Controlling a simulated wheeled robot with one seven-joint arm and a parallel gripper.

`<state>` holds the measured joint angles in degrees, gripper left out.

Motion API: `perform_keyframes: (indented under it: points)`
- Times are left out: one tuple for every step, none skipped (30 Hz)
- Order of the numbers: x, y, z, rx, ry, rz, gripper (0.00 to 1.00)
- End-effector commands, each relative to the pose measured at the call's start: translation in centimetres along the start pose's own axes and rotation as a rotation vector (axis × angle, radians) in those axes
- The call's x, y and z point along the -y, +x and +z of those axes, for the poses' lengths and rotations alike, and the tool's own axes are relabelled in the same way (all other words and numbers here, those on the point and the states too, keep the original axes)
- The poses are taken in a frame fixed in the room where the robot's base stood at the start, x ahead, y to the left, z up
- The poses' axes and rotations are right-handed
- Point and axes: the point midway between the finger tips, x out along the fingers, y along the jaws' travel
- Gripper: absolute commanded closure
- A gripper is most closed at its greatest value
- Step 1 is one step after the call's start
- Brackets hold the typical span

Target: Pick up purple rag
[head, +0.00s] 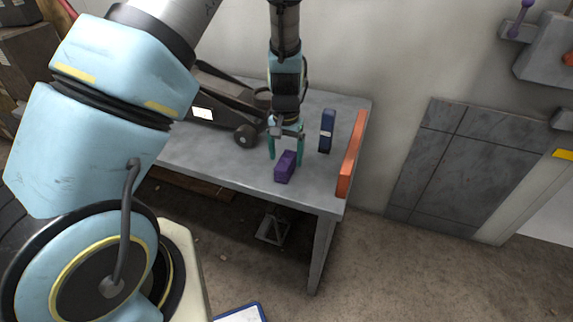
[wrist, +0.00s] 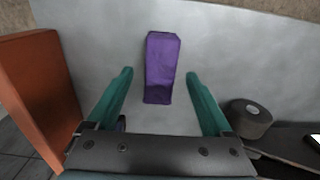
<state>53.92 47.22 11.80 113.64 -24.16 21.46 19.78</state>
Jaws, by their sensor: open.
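The purple rag (head: 286,167) is a small block-like bundle on the grey table, near its front edge. In the wrist view the purple rag (wrist: 162,68) lies ahead of my gripper, roughly between the lines of the two fingers. My gripper (head: 286,148) hangs just above and behind the rag with its teal fingers apart. The wrist view shows my gripper (wrist: 158,88) open and empty, with the rag's near end between the fingertips. I cannot tell the exact height of the fingertips over the table.
The grey table (head: 225,160) also bears a dark blue upright object (head: 327,131), an orange bar (head: 351,155) along the right edge, and a black wheeled jack-like tool (head: 225,105) at left. A dark roll (wrist: 247,118) sits right of my gripper in the wrist view.

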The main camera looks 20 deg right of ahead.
Motion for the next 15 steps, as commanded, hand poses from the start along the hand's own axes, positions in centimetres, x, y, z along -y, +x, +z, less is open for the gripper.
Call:
perform_keyframes:
  points:
    - [-0.1,0.4,0.1,0.004,0.0,0.0,0.15]
    - [-0.1,0.8,0.1,0.005,-0.001,0.0,0.15]
    - [-0.1,1.4,0.1,0.004,-0.002,0.0,0.15]
    - [-0.1,1.8,0.1,0.004,-0.001,0.0,0.15]
    - [-0.1,2.2,0.1,0.004,-0.001,0.0,0.15]
    - [-0.1,2.6,0.1,0.003,-0.001,0.0,0.15]
    - [-0.1,2.8,0.0,0.002,-0.001,0.0,0.15]
    - [-0.1,3.0,0.0,0.001,-0.001,0.0,0.15]
    - [-0.1,3.2,0.0,0.0,-0.001,0.001,0.15]
    - [-0.1,3.3,0.0,0.0,0.0,0.001,0.15]
    - [-0.1,3.4,0.0,0.0,0.0,0.001,0.15]
    - [-0.1,3.4,0.0,0.0,0.0,0.001,0.15]
    - [-0.1,3.4,0.0,0.0,0.0,0.001,0.15]
    - [-0.1,3.4,0.0,0.0,0.0,0.001,0.15]
    - [-0.1,3.4,0.0,0.0,0.0,0.001,0.15]
